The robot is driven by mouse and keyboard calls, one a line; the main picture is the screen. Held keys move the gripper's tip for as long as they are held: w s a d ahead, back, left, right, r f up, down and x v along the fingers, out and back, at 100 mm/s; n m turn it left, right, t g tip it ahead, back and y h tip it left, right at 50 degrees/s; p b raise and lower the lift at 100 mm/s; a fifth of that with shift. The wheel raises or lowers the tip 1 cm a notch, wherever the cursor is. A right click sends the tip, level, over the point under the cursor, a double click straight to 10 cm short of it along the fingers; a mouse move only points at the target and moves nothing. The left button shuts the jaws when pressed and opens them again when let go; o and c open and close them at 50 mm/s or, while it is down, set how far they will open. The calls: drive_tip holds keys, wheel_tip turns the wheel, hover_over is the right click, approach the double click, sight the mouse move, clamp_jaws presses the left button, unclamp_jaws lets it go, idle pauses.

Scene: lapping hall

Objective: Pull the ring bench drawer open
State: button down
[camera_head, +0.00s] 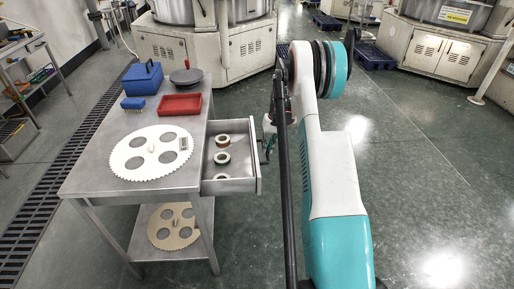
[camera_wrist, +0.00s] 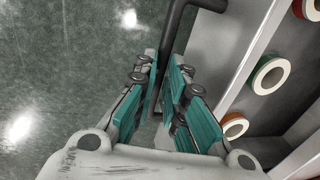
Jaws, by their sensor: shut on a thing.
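The ring bench (camera_head: 95,190) is a grey metal table at the left in the head view. Its drawer (camera_head: 258,160) stands out from the bench's right side, with several rings (camera_head: 222,158) inside. In the wrist view the drawer's front wall (camera_wrist: 245,75) runs diagonally at the right, with rings (camera_wrist: 268,76) beyond it. My gripper (camera_wrist: 165,85) is shut on the dark drawer handle (camera_wrist: 171,38), a bar that passes between the teal fingers. In the head view my gripper (camera_head: 268,138) is at the drawer front, partly hidden by my arm.
On the bench top are a blue box (camera_head: 143,79), a blue brush (camera_head: 133,103), a red tray (camera_head: 181,105), a dark round plate (camera_head: 186,77) and a white holed disc (camera_head: 133,158). A similar disc (camera_head: 165,237) lies on the lower shelf. Floor (camera_head: 430,180) at the right is clear.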

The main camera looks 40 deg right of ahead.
drive_tip(key=shift+s+d, duration=0.45)
drive_tip(key=shift+d, duration=0.15)
drive_tip(key=c, duration=1.7)
unclamp_jaws()
drive_tip(key=shift+o, duration=0.2)
wheel_tip(320, 180, up, 12)
drive_tip(key=s+d, duration=0.1)
drive_tip(key=shift+d, duration=0.4)
drive_tip(key=shift+f, duration=0.1)
